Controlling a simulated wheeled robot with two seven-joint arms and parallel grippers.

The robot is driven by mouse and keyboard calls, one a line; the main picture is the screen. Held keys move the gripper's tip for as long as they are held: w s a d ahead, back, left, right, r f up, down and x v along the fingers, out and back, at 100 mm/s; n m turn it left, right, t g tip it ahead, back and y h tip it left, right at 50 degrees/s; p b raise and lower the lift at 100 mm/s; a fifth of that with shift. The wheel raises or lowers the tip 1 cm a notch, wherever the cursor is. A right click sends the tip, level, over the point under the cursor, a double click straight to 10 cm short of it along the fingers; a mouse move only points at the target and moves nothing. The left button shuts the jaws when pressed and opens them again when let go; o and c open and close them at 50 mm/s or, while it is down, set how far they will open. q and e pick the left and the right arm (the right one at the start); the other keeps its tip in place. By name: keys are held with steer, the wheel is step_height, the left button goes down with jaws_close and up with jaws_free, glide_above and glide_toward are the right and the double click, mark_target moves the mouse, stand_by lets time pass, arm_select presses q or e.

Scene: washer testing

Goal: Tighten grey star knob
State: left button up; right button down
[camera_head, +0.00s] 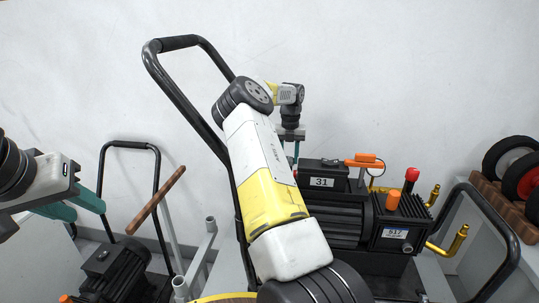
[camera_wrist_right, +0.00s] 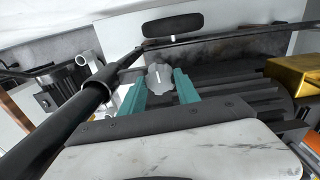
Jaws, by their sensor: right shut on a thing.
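The grey star knob (camera_wrist_right: 159,77) shows in the right wrist view, its lobed face between the two teal fingertips of my right gripper (camera_wrist_right: 160,86). The right gripper is shut on it. In the head view my right gripper (camera_head: 296,152) points down behind the pump labelled 31, and the knob is hidden there. My left gripper (camera_head: 75,207) is at the left edge of the head view, its teal fingers apart and empty, away from the knob.
The black pump (camera_head: 335,222) has orange and red caps and brass pipes (camera_head: 455,241). A black cart handle (camera_head: 180,42) rises beside my right arm. Another black motor (camera_head: 112,272) stands lower left. Wheels (camera_head: 505,158) sit on a rack at right. The wall behind is bare.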

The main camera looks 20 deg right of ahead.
steer(key=m, duration=0.4)
steer(key=shift+m, duration=0.3)
steer(key=m, duration=0.3)
steer(key=shift+w+m, duration=0.1)
steer(key=shift+m, duration=0.3)
steer(key=m, duration=0.8)
steer(key=shift+r, duration=0.1)
steer(key=shift+m, duration=0.4)
steer(key=c, duration=0.9)
jaws_free()
